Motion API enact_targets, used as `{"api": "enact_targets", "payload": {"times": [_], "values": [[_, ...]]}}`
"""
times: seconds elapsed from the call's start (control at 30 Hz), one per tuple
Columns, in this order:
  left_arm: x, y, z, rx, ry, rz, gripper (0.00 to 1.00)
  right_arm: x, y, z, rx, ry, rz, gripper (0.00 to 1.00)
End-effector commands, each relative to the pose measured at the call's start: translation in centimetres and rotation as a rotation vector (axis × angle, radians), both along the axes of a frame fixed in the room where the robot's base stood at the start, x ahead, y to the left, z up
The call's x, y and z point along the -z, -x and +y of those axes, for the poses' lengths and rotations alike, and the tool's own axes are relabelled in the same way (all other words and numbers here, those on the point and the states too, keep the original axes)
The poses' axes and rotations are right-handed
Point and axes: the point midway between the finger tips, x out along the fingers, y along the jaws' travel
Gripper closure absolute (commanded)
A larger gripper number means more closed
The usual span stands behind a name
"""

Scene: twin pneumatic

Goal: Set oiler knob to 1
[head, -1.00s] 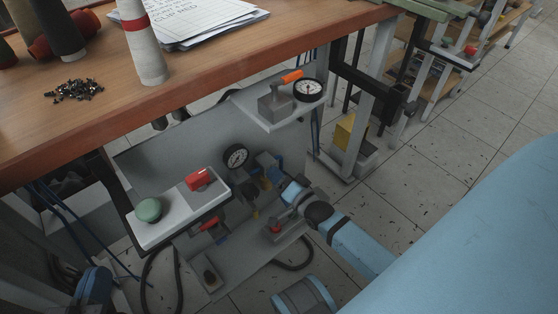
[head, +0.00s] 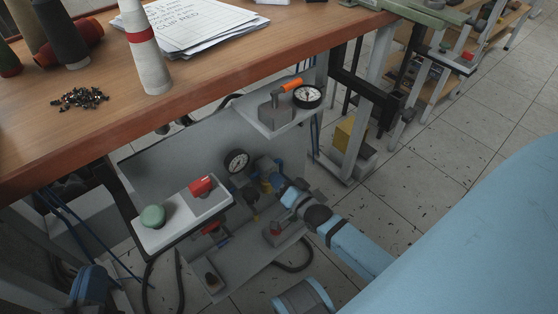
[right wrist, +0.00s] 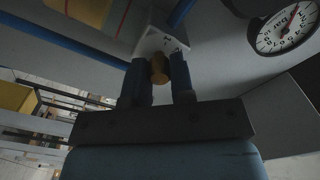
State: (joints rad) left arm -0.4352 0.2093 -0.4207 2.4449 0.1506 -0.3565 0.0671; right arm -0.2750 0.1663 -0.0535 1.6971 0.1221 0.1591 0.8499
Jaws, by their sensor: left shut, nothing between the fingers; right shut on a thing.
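The oiler knob, a small brass-coloured knob (right wrist: 159,70), sits under a pale plate (right wrist: 165,42) with dark marks in the right wrist view. The marks are too small to read. My right gripper (right wrist: 159,84) has its two dark fingers on either side of the knob and is shut on it. In the head view my right arm (head: 340,240) comes in from the lower right, and its gripper (head: 280,184) reaches the blue and yellow fittings below the bench. The knob cannot be told apart there. My left gripper is not in view.
A round gauge (head: 236,162) stands left of the fittings; a second gauge (head: 308,96) is on the upper shelf. The wooden bench top (head: 205,82) overhangs the panel.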

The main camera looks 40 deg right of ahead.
Motion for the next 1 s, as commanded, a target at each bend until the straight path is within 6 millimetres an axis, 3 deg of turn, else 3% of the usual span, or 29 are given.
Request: {"api": "enact_targets", "payload": {"times": [0.03,0.33,0.6,1.0], "values": [[-1.3,0.0,0.0,-0.006,0.01,-0.017,1.0,-0.5,0.0,0.0,0.001,0.034,-0.001,1.0],[-6.0,0.5,0.5,-0.048,0.076,-0.152,1.0,-0.6,0.0,0.1,0.0,0.305,-0.021,1.0],[-1.3,0.0,1.9,-0.092,-0.067,0.046,1.0,-0.5,0.0,0.1,0.0,0.562,-0.041,1.0],[3.6,1.0,4.0,-0.127,-0.208,0.258,1.0,-0.3,0.0,0.2,0.001,0.94,-0.071,1.0]]}}
